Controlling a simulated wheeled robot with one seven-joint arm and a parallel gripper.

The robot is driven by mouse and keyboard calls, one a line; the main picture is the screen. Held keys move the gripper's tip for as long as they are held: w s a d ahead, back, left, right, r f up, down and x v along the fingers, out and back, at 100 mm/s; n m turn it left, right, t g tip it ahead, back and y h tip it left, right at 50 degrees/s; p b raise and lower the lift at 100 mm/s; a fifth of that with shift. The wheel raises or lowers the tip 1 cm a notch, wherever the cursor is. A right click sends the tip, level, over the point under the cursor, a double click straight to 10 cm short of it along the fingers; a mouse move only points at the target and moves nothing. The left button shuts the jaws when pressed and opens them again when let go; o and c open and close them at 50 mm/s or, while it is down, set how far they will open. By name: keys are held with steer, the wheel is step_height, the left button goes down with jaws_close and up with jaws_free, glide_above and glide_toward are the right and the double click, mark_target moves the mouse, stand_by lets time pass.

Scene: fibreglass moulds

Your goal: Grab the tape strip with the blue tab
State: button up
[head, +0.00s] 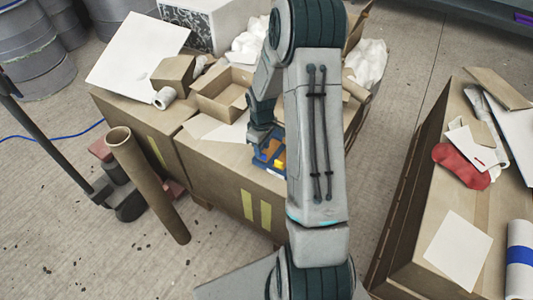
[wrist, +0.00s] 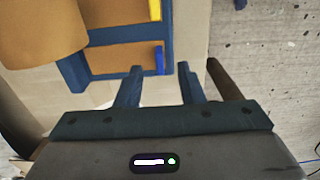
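In the wrist view, a small upright blue tab (wrist: 160,59) shows at the lower right edge of a blue-framed holder (wrist: 115,35) with tan panels. A yellow strip (wrist: 155,8) shows above it, cut by the picture's top edge. My gripper (wrist: 159,69) is open and empty, its two fingers apart. The blue tab appears in line with the gap between the fingertips; I cannot tell the distance. In the head view, the blue holder (head: 262,162) sits on the cardboard box, partly hidden by my arm, which also hides most of the gripper.
An open cardboard tray (head: 222,92), a white roll (head: 164,98) and paper sheets lie near the holder. A cardboard tube (head: 150,185) leans at the box's left. Another box at right carries a red item (head: 460,166). Floor shows between the boxes.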

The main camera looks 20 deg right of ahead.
step_height(320, 180, down, 2)
steer(key=shift+f, duration=0.25)
jaws_close()
steer(key=shift+r, duration=0.1)
